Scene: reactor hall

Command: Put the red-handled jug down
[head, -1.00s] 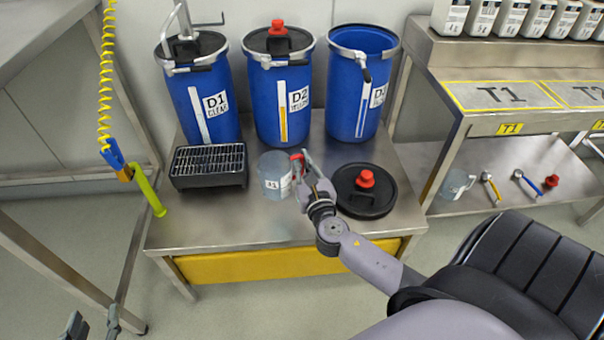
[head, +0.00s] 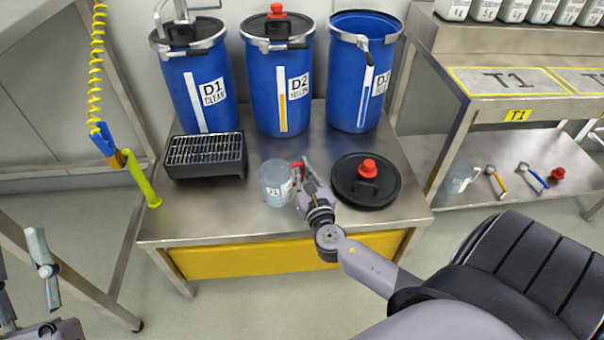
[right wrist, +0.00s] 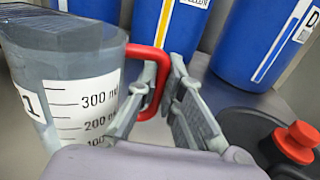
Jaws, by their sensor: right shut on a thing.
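The red-handled jug (head: 275,185) is a clear, greyish measuring cup with a white label, upright at the middle of the steel bench (head: 240,228). It also shows large at the left of the right wrist view (right wrist: 75,85), with a millilitre scale. My right gripper (head: 302,176) is shut on the jug's red handle (right wrist: 150,60), at the jug's right side. The jug's base is at or just above the bench top; I cannot tell whether it touches. My left gripper (head: 25,283) is at the bottom left, its fingers apart and empty, partly cut off by the frame.
A black grated tray (head: 206,155) stands left of the jug. A black lid with a red cap (head: 366,185) lies close to the right. Blue drums D1 (head: 202,90), D2 (head: 279,90) and an open D3 (head: 352,95) stand behind. The bench's front is clear.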

